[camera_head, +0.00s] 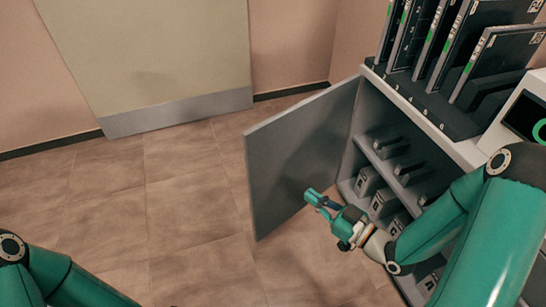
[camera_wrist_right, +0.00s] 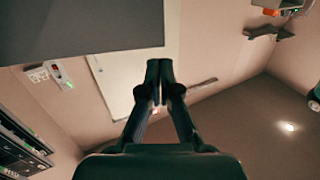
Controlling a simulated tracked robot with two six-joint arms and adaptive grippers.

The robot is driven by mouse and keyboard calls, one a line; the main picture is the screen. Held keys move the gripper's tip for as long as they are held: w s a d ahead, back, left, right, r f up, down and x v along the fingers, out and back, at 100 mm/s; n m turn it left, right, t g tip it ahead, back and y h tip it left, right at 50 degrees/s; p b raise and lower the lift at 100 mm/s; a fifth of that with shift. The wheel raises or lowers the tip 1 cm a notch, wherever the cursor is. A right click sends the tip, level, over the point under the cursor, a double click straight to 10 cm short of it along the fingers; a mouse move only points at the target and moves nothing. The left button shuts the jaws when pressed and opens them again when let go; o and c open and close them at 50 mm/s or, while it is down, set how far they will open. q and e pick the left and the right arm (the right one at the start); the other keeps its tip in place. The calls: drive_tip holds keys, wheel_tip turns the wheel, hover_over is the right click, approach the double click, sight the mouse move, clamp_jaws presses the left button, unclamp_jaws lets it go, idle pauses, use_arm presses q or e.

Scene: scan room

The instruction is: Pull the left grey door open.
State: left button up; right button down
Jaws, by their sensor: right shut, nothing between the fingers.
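The left grey door (camera_head: 298,150) stands swung wide open from the cabinet (camera_head: 352,165), hinged at the cabinet's left front side. My right gripper (camera_head: 312,197) is in front of the door's inner face, near its lower right part, shut and empty. I cannot tell whether it touches the door. In the right wrist view the shut fingers (camera_wrist_right: 158,80) point away, and a dark grey panel (camera_wrist_right: 80,25), likely the door, fills the upper left. Only part of my left arm shows at the lower left; its gripper is out of view.
Shelves inside the cabinet hold several small grey boxes (camera_head: 383,202). Several dark flat panels (camera_head: 500,55) stand in a rack on the cabinet top, beside a white device (camera_head: 520,105). A beige wall door (camera_head: 150,55) is at the back. The tiled floor (camera_head: 185,200) left of the grey door is clear.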

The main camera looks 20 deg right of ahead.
drive_tip(key=b+x, duration=0.4)
drive_tip(key=x, duration=1)
drive_tip(key=shift+r, duration=0.3)
drive_tip(key=shift+s, duration=0.1)
